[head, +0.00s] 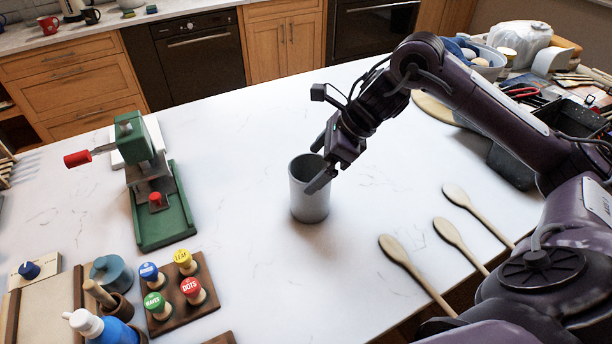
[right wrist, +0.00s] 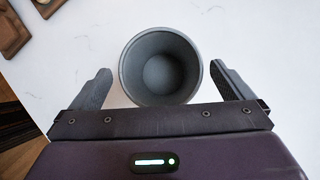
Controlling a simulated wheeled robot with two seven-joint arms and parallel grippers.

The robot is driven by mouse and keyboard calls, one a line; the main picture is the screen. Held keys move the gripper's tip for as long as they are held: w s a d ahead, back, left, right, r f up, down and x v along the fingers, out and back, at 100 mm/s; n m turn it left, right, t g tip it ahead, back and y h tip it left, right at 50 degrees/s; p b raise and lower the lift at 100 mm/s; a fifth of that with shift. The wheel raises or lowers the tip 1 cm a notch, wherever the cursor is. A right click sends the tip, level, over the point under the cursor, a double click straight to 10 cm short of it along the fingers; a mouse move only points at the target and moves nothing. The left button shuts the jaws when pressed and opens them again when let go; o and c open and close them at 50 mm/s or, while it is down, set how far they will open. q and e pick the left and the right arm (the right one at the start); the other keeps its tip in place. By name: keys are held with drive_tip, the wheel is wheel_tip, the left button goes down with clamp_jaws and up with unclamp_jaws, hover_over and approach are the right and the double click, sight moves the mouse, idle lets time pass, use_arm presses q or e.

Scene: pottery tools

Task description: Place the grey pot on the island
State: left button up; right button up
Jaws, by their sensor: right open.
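The grey pot (head: 309,198) stands upright on the white marble-look island (head: 240,262), near the middle of the head view. In the right wrist view the pot (right wrist: 160,65) is seen from above, its round mouth empty, lying between the two spread fingers. My right gripper (head: 319,172) is open at the pot's rim; in the right wrist view the gripper (right wrist: 162,88) shows a gap between each finger and the pot. One finger shows in front of the pot in the head view. My left gripper is not in view.
Three wooden spoons (head: 447,235) lie right of the pot. A green press (head: 160,205) and a stamp board (head: 178,290) are on the left. Bowls and a black tray (head: 515,165) crowd the right side. The island around the pot is clear.

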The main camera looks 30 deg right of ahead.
drive_tip(key=v, duration=0.6)
drive_tip(key=shift+r, duration=0.25)
drive_tip(key=shift+s+d, duration=0.1)
